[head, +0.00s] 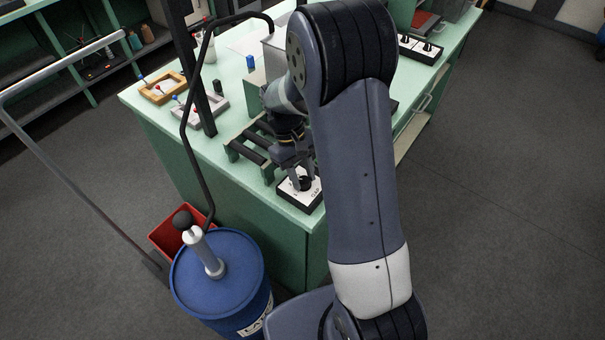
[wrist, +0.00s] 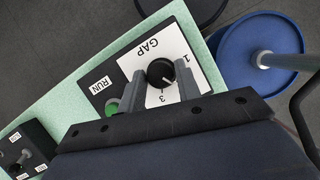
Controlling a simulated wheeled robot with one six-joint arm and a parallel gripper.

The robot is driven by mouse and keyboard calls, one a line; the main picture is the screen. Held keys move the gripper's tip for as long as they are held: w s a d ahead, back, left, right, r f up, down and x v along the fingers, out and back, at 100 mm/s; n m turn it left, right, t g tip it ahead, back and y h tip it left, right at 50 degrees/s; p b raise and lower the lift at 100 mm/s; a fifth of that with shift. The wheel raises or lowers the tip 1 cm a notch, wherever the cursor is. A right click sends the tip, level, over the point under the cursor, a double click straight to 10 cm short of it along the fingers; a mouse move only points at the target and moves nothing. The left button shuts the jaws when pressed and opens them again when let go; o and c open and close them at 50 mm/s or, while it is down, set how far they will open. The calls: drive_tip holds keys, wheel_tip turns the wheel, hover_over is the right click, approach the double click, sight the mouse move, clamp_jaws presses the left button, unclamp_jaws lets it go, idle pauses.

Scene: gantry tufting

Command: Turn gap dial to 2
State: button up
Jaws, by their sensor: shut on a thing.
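The gap dial (wrist: 160,72) is a round black knob on a white plate marked GAP (wrist: 145,50). The digits 1 and 3 show on the plate; I cannot see a 2. The knob's white pointer mark faces the lower right, between 3 and 1, towards my right finger. My gripper (wrist: 161,84) has one finger on each side of the knob and is shut on it. In the head view my gripper (head: 298,172) reaches down onto the small control box (head: 290,194) at the bench's near corner.
A green button (wrist: 112,106) marked RUN sits beside the dial. Another switch box (wrist: 25,150) shows at lower left. A blue drum (head: 220,275) and red bin (head: 170,235) stand by the green bench (head: 160,125). Black rollers (head: 250,150) lie behind my gripper.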

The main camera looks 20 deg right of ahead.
drive_tip(key=o, duration=1)
drive_tip(key=shift+r, duration=0.1)
drive_tip(key=b+v, duration=0.1)
drive_tip(key=v, duration=0.9)
drive_tip(key=shift+w+r, duration=0.15)
drive_tip(key=shift+r, duration=0.15)
drive_tip(key=p+x, duration=0.1)
drive_tip(key=x, duration=1)
